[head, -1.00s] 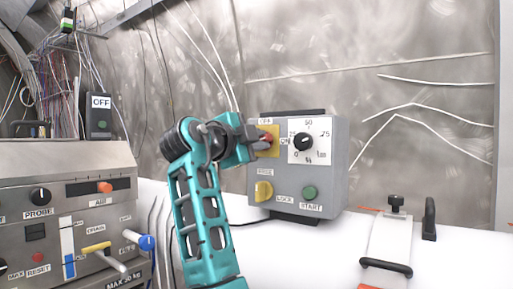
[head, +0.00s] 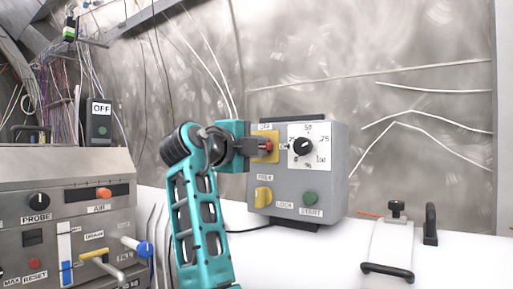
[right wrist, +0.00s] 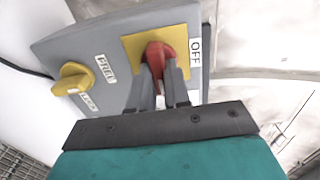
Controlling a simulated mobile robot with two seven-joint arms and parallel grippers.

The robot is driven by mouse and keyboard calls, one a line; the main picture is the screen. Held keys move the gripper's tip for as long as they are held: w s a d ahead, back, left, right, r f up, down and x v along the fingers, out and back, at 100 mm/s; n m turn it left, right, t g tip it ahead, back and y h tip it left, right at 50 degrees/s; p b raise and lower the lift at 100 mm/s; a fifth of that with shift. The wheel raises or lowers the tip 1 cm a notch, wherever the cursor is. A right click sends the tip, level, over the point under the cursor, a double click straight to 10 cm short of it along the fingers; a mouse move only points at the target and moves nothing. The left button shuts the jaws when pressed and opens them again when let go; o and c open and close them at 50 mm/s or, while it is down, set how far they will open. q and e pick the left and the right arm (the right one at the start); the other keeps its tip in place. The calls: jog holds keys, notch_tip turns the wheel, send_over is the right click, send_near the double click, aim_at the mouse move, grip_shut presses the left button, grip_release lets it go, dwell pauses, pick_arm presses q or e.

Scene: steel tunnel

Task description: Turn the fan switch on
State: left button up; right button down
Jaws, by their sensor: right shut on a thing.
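A grey control box (head: 335,165) stands on the white surface against the steel wall. A red rotary switch (head: 267,147) sits on a yellow plate (head: 264,131) at its upper left, with an OFF label above. My right gripper (head: 262,147) reaches in from the left and is shut on this red switch. In the right wrist view, the gripper (right wrist: 161,75) has its two grey fingers on either side of the red switch (right wrist: 158,54). The fingers hide part of the switch, so I cannot tell its exact setting. My left gripper is not in view.
The box also has a black dial (head: 303,147), a yellow knob (head: 263,197) and a green START button (head: 310,198). A grey panel (head: 60,160) with levers stands at left. A black-handled clamp (head: 397,235) lies at right.

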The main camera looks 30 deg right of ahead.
jog(key=c, duration=1.1)
grip_release()
jog(key=v, duration=1.3)
jog(key=shift+s, duration=0.1)
jog(key=shift+f, duration=0.1)
